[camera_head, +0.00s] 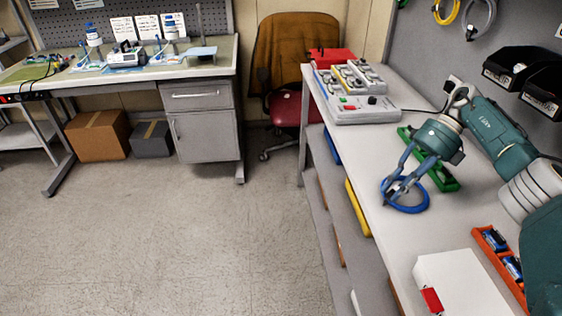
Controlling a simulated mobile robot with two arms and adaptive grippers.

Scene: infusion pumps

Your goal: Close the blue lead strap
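The blue lead strap (408,211) is a blue loop near the left edge of the right-hand bench. My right gripper (397,187) reaches in from the right, and its fingertips are over the far left part of the loop. The fingers cover part of the strap. I cannot tell whether they are open, shut, or touching it. My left gripper is not in view.
A green tray (446,182) lies just behind the gripper. A grey device with buttons (362,110) stands at the bench's far end. A white box (455,285) and an orange tray with blue batteries (488,236) are nearer. Black bins hang on the wall.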

